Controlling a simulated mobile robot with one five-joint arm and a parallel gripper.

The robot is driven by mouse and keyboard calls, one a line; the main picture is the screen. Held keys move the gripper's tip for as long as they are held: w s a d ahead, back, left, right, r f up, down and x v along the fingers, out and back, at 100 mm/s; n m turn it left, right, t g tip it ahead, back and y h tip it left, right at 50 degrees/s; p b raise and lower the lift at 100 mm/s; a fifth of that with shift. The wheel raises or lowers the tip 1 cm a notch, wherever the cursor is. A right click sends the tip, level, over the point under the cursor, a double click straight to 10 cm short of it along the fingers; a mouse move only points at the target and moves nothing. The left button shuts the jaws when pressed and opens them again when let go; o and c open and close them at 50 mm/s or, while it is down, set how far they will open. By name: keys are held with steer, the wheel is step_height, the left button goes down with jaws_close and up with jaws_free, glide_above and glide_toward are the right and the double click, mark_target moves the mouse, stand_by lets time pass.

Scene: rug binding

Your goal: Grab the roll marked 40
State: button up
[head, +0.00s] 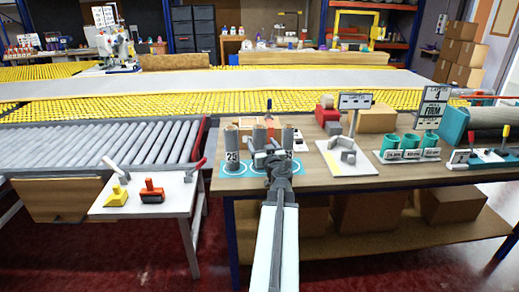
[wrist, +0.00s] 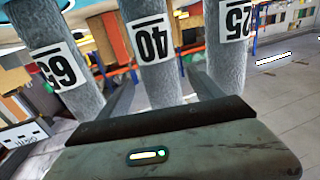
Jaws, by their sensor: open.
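The grey fuzzy roll marked 40 (wrist: 155,45) stands in the middle of the wrist view, its label upside down there. My open gripper (wrist: 163,90) has one finger on each side of this roll's lower part in that view; I cannot tell whether either touches it. A roll marked 25 (wrist: 230,45) is at its right and another, seemingly marked 63 (wrist: 58,60), at its left.
The rolls stand on blue pads on a wooden bench (head: 330,180). A white side table (head: 175,190) with a yellow and a red tool is to the left.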

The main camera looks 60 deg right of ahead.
steer(key=x, duration=0.5)
steer(key=shift+w+d+r, duration=0.15)
steer(key=shift+w, duration=0.1)
steer(key=c, duration=1.5)
